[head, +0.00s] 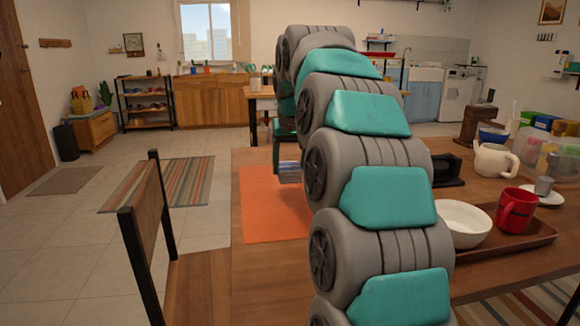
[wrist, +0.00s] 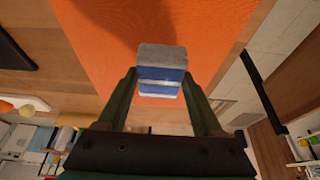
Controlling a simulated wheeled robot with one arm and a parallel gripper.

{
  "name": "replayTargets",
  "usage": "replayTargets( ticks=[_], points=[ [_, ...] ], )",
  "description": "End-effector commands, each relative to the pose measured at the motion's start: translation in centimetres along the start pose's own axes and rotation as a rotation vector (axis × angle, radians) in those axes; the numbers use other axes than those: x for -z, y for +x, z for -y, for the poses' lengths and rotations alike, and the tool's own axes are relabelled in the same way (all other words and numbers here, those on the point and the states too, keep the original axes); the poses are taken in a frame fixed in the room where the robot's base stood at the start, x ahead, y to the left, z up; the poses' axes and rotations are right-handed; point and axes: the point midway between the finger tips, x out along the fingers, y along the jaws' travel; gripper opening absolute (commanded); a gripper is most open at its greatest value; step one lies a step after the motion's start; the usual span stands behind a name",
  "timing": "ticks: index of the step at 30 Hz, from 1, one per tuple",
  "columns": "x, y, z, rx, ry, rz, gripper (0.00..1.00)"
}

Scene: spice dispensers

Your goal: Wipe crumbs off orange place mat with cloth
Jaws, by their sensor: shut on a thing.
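The orange place mat (head: 265,210) lies flat on the wooden table, partly hidden behind my arm in the head view. It fills much of the upper wrist view (wrist: 235,40). My gripper (wrist: 159,80) is shut on a folded cloth (wrist: 161,57), grey on one face with blue and white bands. The cloth also shows beside my arm in the head view (head: 290,172), over the mat. A shadow falls on the mat near it. I cannot tell whether cloth and mat touch. I can make out no crumbs.
Right of my arm, a brown tray (head: 530,235) holds a white bowl (head: 462,222) and a red mug (head: 516,209). A cream teapot (head: 493,160) and a clear bin (head: 545,158) stand behind. A chair (head: 147,205) is at the table's left edge.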

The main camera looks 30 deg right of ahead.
Motion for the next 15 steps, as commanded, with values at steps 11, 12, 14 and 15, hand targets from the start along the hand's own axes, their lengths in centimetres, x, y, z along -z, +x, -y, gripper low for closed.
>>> replayTargets(
  ticks=[11,12,14,15],
  points=[
    [0.6,-1.3,0.0,0.0,0.0,-0.001,0.06],
    [0.7,-1.6,0.0,0.0,0.0,-0.002,0.06],
    [0.9,-2.1,0.0,0.0,0.0,-0.001,0.06],
    [1.1,-2.4,0.0,0.0,0.0,-0.001,0.06]
  ],
)
